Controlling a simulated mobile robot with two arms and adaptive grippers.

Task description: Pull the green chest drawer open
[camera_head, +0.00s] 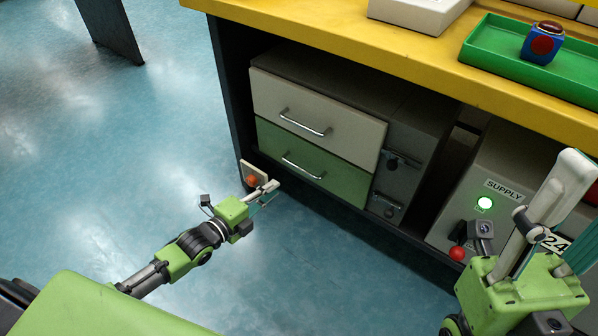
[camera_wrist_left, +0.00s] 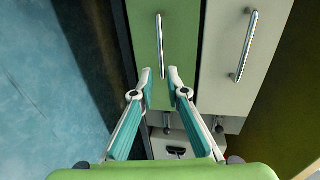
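The chest under the bench has a green lower drawer (camera_head: 315,168) with a silver bar handle (camera_head: 303,167). The drawer looks shut, its front level with the white drawer (camera_head: 315,112) above. My left gripper (camera_head: 269,184) is open and empty, low in front of the green drawer's left end. In the left wrist view the green drawer (camera_wrist_left: 180,25) fills the top middle, and its handle (camera_wrist_left: 160,45) lies ahead, between the lines of my open fingertips (camera_wrist_left: 160,75). I see no contact with it. My right gripper (camera_head: 560,195) is at the right; its finger gap is unclear.
The yellow bench top (camera_head: 330,35) overhangs the drawers. A green tray (camera_head: 490,50) with a blue and red object (camera_head: 542,43) sits on it. A grey supply box (camera_head: 490,190) with a lit green lamp (camera_head: 484,203) stands right of the chest.

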